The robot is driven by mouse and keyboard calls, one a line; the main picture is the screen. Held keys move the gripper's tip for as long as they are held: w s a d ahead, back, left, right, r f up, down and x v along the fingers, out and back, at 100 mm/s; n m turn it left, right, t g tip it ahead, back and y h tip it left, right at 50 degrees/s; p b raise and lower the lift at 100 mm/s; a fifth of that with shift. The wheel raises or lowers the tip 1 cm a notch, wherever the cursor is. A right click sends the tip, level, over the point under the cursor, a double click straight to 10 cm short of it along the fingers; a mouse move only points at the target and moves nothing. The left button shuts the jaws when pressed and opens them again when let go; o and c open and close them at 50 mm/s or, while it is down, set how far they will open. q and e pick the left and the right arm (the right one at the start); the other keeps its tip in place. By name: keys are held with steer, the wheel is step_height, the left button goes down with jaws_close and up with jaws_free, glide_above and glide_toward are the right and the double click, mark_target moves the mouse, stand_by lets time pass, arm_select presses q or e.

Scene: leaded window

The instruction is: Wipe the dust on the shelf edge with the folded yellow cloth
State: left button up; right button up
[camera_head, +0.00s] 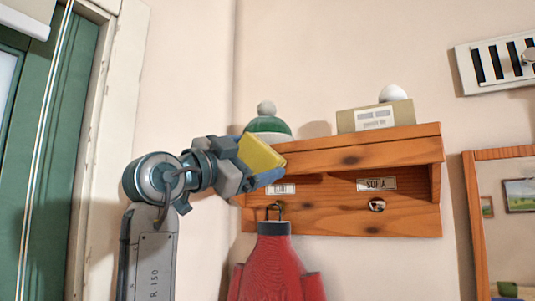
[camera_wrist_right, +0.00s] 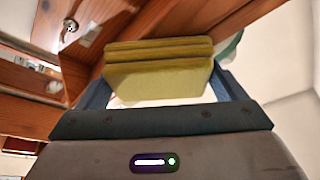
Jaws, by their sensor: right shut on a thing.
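My right gripper (camera_head: 258,160) is shut on the folded yellow cloth (camera_head: 262,153), in front of the left end of the wooden shelf (camera_head: 370,152). In the right wrist view the folded layers of the cloth (camera_wrist_right: 160,75) sit between the two blue fingers, close to the wood. I cannot tell whether the cloth touches the shelf edge. The cloth and gripper hide the shelf's left end. I cannot make out dust on the visible edge. My left gripper is not in view.
A green and white knit hat (camera_head: 267,125) and a box (camera_head: 376,117) rest on the shelf. Below are name labels, a knob (camera_head: 377,205) and a hanging red garment (camera_head: 275,262). A mirror (camera_head: 505,220) is at right, a green door (camera_head: 60,150) at left.

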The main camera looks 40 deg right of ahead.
steer(key=shift+w+a, duration=0.1)
steer(key=shift+w, duration=0.1)
steer(key=shift+s+a+f+b, duration=0.15)
steer(key=shift+s+a+b, duration=0.15)
steer(key=shift+a, duration=0.25)
steer(key=shift+s+a+b, duration=0.15)
steer(key=shift+s+a, duration=0.15)
steer(key=shift+a, duration=0.45)
steer(key=shift+s+a+b, duration=0.2)
steer(key=shift+s+a, duration=0.05)
steer(key=shift+a, duration=0.45)
steer(key=shift+s+a+b, duration=0.15)
steer(key=shift+s+a, duration=0.15)
steer(key=shift+a, duration=0.45)
steer(key=shift+d, duration=0.15)
